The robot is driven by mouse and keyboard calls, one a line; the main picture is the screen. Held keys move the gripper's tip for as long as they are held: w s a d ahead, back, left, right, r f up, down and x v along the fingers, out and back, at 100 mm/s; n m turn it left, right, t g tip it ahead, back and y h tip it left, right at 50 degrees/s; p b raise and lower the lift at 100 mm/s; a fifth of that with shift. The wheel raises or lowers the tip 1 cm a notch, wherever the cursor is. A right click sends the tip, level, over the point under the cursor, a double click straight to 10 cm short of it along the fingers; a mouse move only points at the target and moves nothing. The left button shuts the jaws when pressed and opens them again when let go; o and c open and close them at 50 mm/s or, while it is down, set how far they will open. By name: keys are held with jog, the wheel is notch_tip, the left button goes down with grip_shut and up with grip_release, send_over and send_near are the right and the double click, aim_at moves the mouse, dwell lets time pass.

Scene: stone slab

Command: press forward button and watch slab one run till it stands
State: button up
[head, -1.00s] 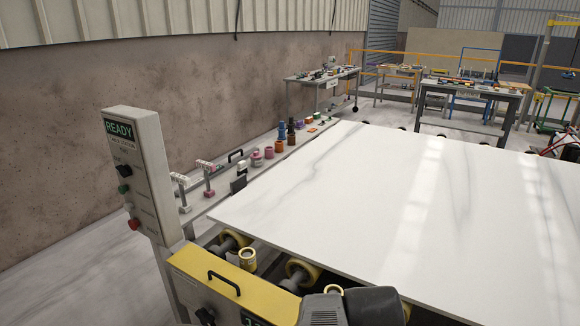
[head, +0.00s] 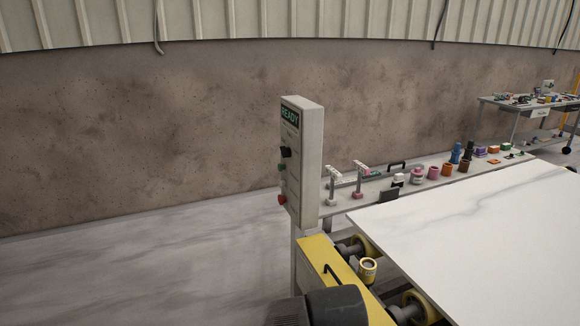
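The control box (head: 305,160) stands on a post at the near left corner of the slab line. Its green display reads READY (head: 290,116). Below it are a black knob (head: 286,152), a green button (head: 282,168) and a red button (head: 282,199); which one is marked forward is too small to read. The white veined slab (head: 480,235) lies flat on rollers to the right. A dark rounded part of my arm shows at the bottom edge, below the box. My gripper's fingers are not in view.
A yellow housing (head: 318,262) with a black handle sits below the box. Rollers (head: 412,306) show under the slab's near edge. A narrow shelf (head: 395,187) with small tools and pots runs along the slab. The floor (head: 150,265) left of the box is clear.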

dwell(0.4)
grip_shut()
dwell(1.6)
